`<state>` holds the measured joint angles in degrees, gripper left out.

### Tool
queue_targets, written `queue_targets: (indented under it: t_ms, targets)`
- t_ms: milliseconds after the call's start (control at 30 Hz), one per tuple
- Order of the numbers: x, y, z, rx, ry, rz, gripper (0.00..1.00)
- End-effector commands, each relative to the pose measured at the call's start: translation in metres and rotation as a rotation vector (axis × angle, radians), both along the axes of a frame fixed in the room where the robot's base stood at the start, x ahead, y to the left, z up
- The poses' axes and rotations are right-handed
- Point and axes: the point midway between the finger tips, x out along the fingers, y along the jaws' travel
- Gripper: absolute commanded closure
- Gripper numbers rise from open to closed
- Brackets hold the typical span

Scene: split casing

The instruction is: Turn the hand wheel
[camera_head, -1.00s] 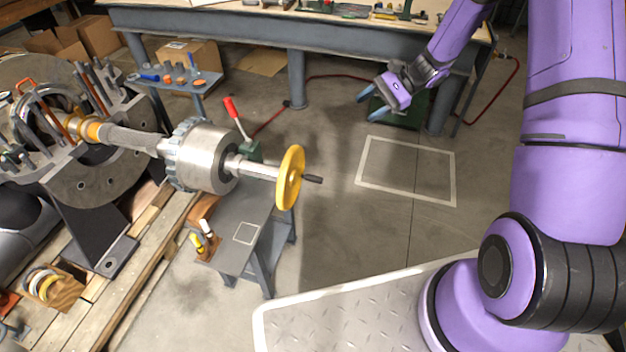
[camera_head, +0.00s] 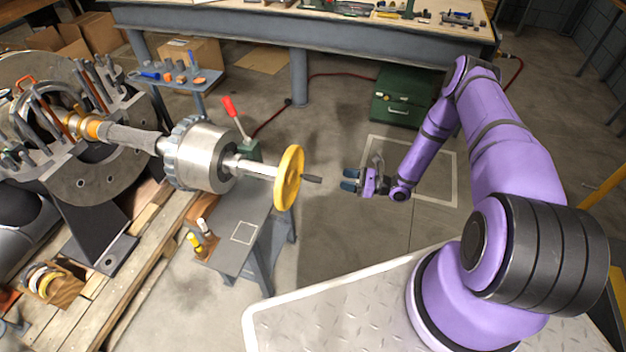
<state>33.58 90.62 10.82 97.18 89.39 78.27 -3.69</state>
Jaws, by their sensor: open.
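The yellow hand wheel (camera_head: 289,178) sits upright at the right end of a steel shaft, with a dark handle (camera_head: 312,179) sticking out to the right. The shaft runs left into a silver cylinder (camera_head: 209,158) with a toothed collar. My gripper (camera_head: 349,180) is to the right of the wheel, at about the handle's height in the picture. Its dark-blue fingertips point left at the handle, with a small gap in the picture. It is open and empty. How far it is from the handle in depth, I cannot tell.
A grey stand (camera_head: 240,232) is below the shaft. A lever with a red grip (camera_head: 228,106) rises behind it. A green cabinet (camera_head: 399,97) stands under the workbench (camera_head: 330,38). The floor between the wheel and cabinet is clear.

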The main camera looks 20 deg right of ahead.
Motion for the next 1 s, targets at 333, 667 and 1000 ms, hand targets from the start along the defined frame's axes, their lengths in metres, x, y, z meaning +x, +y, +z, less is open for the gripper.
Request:
queue_targets:
  t_ms: [333, 667, 1000]
  targets:
    - [-0.008, 0.006, -0.033, 0.044, 0.042, -0.080, 0.46]
    - [0.023, 0.049, -0.032, 0.044, 0.041, -0.076, 0.46]
    - [0.048, 0.083, -0.032, 0.042, 0.041, -0.078, 0.46]
